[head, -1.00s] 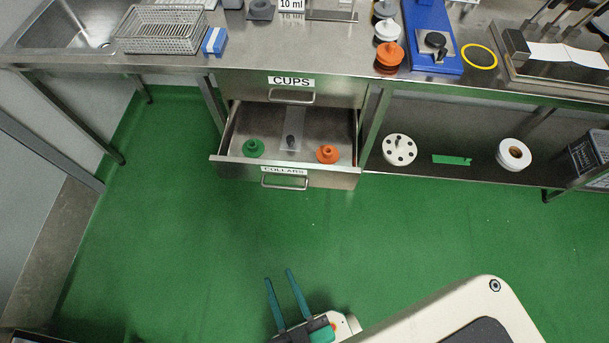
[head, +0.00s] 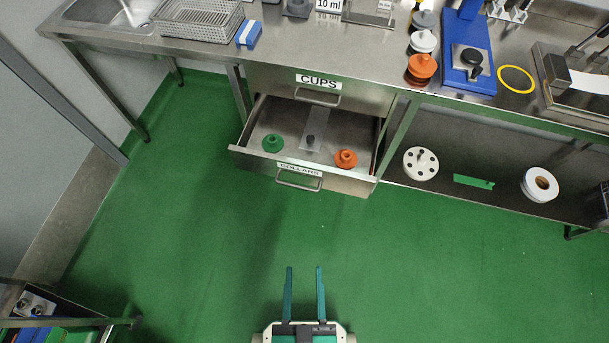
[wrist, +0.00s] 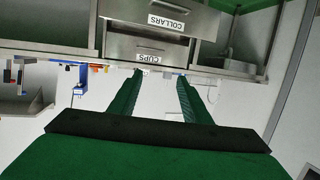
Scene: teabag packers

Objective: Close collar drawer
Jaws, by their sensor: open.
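The collar drawer (head: 235,152), labelled COLLARS, is pulled open below the shut CUPS drawer (head: 350,97). Inside it lie a green collar (head: 272,143), an orange collar (head: 345,159) and a small dark piece by a clear divider (head: 314,128). Its bar handle (head: 298,183) is on the front. My gripper (head: 304,268) is open and empty, in front of the drawer and apart from it, with its two green fingers pointing towards it. In the wrist view, the picture is upside down; the COLLARS front (wrist: 170,20) shows beyond the fingers (wrist: 158,75).
Green floor (head: 200,230) lies clear before the drawer. The steel bench (head: 290,30) carries a wire basket (head: 198,18), stacked orange and grey collars and a blue stand (head: 468,60). A white holed disc (head: 421,163) and a white roll (head: 539,185) sit on the lower shelf. A cart stands at lower left.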

